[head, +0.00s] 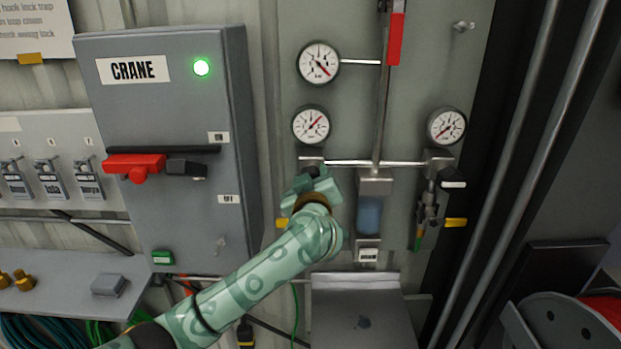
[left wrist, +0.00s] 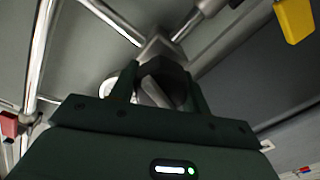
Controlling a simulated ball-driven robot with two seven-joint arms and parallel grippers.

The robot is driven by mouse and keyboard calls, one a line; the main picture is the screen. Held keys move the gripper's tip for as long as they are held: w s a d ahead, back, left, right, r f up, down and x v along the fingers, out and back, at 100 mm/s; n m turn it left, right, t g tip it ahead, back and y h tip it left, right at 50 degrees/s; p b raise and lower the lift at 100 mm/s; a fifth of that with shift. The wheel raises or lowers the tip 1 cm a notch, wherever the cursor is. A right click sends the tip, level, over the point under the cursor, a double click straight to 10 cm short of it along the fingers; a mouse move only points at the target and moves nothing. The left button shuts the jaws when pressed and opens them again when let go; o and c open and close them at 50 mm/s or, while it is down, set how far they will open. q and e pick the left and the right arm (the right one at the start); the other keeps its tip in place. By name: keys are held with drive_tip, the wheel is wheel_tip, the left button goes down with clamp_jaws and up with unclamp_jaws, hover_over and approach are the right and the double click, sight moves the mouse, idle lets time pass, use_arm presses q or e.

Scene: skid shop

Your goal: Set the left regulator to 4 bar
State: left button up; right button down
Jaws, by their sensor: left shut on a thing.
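The left regulator (head: 311,161) sits on the grey panel under its own round gauge (head: 311,125). That gauge's red needle points up and to the right; its numbers are too small to read. My left gripper (head: 313,180) is at the regulator from below, its arm coming in from the lower left. In the left wrist view the fingers of my left gripper (left wrist: 158,88) are shut around the dark regulator knob (left wrist: 165,75), one on each side. The gripper hides most of the knob in the head view. My right gripper is not in view.
An upper gauge (head: 318,62) and a right gauge (head: 447,126) with a second regulator (head: 438,162) share the panel. A blue bowl (head: 369,215) hangs close right of my gripper. The crane box (head: 170,150) with its red handle (head: 135,165) stands to the left.

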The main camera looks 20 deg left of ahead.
use_arm(q)
drive_tip(key=shift+f+m, duration=0.15)
drive_tip(key=shift+m, duration=0.15)
idle(0.4)
drive_tip(key=o, duration=1)
drive_tip(key=b+v, duration=0.2)
drive_tip(key=v, duration=1.4)
drive_tip(key=shift+s+d, duration=0.15)
